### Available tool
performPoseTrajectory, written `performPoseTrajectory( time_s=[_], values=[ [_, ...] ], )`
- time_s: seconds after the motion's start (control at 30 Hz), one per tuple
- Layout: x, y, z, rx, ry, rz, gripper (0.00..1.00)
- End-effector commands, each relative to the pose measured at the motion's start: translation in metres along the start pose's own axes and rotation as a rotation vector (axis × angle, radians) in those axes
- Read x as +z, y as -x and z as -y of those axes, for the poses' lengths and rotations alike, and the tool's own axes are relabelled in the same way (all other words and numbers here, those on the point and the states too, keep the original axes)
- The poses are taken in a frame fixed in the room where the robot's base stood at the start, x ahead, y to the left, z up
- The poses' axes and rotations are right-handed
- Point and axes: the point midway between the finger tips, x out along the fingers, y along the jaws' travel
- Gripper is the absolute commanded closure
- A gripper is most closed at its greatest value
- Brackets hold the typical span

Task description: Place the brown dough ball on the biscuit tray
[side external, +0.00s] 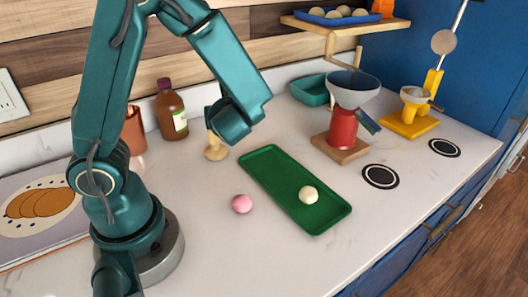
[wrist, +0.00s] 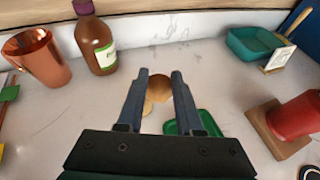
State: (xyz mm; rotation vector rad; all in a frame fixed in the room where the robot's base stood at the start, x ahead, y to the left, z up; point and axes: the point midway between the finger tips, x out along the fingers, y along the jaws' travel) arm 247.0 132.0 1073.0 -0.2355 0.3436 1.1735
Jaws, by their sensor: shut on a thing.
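The brown dough ball (wrist: 160,87) shows between my fingertips in the wrist view. My gripper (wrist: 160,82) is shut on it, above the counter. In the side view my gripper (side external: 222,128) is beside a pale tan piece with a round foot (side external: 215,154), and the ball cannot be told apart there. Part of the tan piece (wrist: 148,106) shows below the ball in the wrist view. The green biscuit tray (side external: 262,170) lies to the right of my gripper with a cream dough ball (side external: 308,195) on it. The wrist view shows only the tray's end (wrist: 172,128).
A pink ball (side external: 242,204) lies left of the tray. A brown bottle (side external: 171,112) and copper cup (side external: 134,130) stand at the back left. A red scale-like device (side external: 342,130), teal bin (side external: 311,91) and yellow device (side external: 410,118) stand to the right. The front counter is clear.

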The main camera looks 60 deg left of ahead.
Motion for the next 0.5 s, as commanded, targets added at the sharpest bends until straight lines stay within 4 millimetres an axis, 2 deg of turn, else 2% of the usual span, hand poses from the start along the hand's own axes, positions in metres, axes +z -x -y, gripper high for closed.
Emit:
performPoseTrajectory(
  time_s=[0.17, 0.5],
  values=[
    [-0.018, 0.004, 0.019, 0.003, -0.004, -0.001, 1.0],
    [-0.064, 0.018, 0.072, 0.004, 0.002, 0.0, 1.0]
  ],
)
